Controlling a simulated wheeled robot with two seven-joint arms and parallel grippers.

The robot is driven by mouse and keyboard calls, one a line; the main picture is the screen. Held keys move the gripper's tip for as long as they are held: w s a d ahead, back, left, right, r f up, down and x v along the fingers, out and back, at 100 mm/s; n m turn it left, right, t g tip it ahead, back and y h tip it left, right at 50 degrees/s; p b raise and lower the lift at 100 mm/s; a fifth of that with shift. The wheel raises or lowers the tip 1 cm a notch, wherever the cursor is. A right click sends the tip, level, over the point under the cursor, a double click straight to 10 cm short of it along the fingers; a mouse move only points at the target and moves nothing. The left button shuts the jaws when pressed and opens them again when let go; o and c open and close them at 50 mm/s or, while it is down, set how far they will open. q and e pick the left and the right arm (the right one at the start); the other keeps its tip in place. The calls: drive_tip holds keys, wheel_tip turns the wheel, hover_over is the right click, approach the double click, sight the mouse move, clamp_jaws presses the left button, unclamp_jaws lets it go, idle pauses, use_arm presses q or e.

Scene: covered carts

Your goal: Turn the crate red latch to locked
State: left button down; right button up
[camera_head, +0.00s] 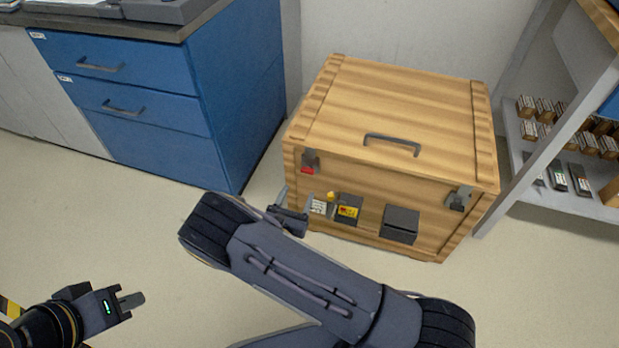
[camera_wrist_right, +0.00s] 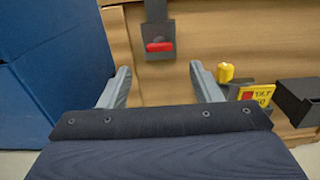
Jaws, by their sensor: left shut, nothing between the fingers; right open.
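The wooden crate (camera_head: 345,88) stands on the floor with its lid closed. My left gripper (camera_head: 132,301) is shut and empty, at the lower left, far from the crate.
A yellow knob (camera_wrist_right: 225,72), a yellow tilt label (camera_wrist_right: 258,97) and a dark box (camera_head: 400,225) are on the crate front. A grey latch (camera_head: 460,198) is at its right. A blue cabinet (camera_head: 235,90) stands left, shelves (camera_head: 560,130) right. Floor shows between cabinet and crate.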

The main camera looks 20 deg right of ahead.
sight(307, 173)
drive_tip(key=b+x, duration=0.2)
drive_tip(key=x, duration=0.5)
drive_tip(key=shift+w+d, duration=0.2)
drive_tip(key=shift+w, duration=0.1)
drive_tip(key=shift+c, duration=0.2)
drive_tip(key=c, duration=0.9)
drive_tip(key=shift+c, duration=0.2)
